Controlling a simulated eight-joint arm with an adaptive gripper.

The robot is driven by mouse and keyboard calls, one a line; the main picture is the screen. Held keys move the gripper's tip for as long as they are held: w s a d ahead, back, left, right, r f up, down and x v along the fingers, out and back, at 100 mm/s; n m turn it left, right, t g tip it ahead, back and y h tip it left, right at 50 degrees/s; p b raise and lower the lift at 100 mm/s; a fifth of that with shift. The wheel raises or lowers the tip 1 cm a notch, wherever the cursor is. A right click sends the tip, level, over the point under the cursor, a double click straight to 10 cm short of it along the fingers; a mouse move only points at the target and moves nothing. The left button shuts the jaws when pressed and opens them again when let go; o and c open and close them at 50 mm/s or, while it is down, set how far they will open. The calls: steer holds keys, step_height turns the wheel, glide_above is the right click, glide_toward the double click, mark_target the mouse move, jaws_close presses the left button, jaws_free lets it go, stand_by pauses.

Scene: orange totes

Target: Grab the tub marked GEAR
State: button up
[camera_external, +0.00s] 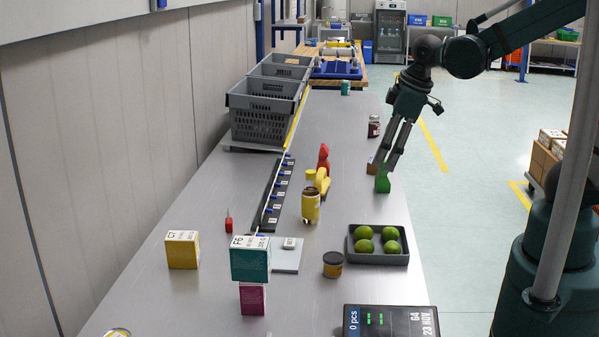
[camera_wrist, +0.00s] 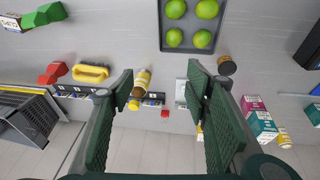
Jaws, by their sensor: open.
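No label reading GEAR is legible in either view. I cannot tell which tub is GEAR. My gripper (camera_external: 389,160) is open and empty, pointing down near the table's right edge; its fingers frame the wrist view (camera_wrist: 160,85).
A green object (camera_external: 382,182) is by my fingertips. A dark tray (camera_external: 378,258) holds several limes. A teal box (camera_external: 250,260) sits on a magenta box (camera_external: 252,299); a yellow box (camera_external: 182,250) stands left. Grey crates (camera_external: 262,110) stand at the back left.

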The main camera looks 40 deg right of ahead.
steer(key=a+f+n+g, duration=0.2)
steer(key=a+f+n, duration=0.4)
steer(key=a, duration=0.6)
steer(key=n+g+h, duration=0.1)
steer(key=n+g, duration=0.1)
steer(key=n, duration=0.2)
glide_above(333, 257)
step_height(333, 257, down, 9)
steer(key=shift+s+f, duration=0.1)
steer(key=shift+f, duration=0.1)
steer(key=shift+f, duration=1.2)
steer(key=shift+f, duration=0.15)
steer(key=shift+f+b, duration=0.3)
steer(key=shift+f, duration=2.15)
steer(key=shift+c, duration=0.2)
steer(key=c, duration=0.8)
